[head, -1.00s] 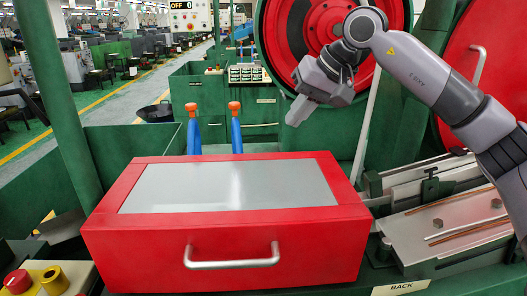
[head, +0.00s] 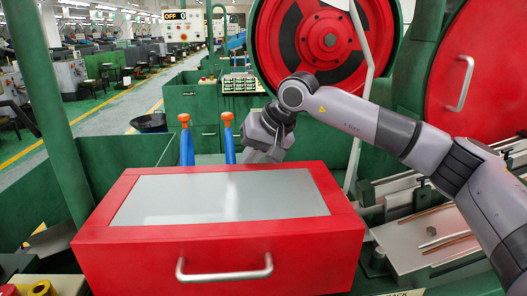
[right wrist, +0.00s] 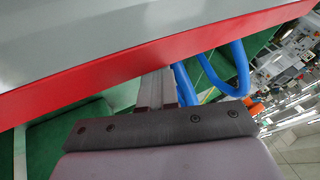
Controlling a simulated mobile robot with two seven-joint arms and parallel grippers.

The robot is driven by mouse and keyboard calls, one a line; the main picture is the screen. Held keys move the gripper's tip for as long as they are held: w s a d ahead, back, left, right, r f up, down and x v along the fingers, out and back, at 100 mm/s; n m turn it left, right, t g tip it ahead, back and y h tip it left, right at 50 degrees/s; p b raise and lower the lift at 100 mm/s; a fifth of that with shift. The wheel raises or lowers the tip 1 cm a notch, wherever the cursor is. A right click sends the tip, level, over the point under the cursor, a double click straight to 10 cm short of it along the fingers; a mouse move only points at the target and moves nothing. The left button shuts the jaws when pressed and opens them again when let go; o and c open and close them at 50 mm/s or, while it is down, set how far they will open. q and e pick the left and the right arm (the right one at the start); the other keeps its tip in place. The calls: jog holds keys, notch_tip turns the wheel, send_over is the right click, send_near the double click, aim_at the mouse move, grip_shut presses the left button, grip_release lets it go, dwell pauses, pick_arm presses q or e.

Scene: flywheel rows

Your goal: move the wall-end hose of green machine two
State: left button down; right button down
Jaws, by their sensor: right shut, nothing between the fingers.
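Two blue hoses with orange ends stand upright behind a red box of the green machine: a left hose (head: 187,148) and a right hose (head: 229,146). Which one is the wall-end hose I cannot tell. My right gripper (head: 264,156) is shut and empty, pointing down just right of the right hose, at the box's back edge. In the right wrist view the shut fingers (right wrist: 157,88) are close to the blue hoses (right wrist: 233,78), with an orange end (right wrist: 254,106) beyond. Contact with a hose is not clear. My left gripper is out of view.
The red box (head: 220,262) with a grey top and a handle fills the front. A green post (head: 52,110) stands at left. A large red wheel (head: 327,40) is behind my right arm, and a red door (head: 480,85) is at right. Buttons sit at lower left.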

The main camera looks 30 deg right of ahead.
jog(key=shift+a, duration=0.2)
jog(key=shift+w+a+f, duration=0.1)
jog(key=shift+w+a, duration=0.2)
jog(key=shift+a, duration=0.6)
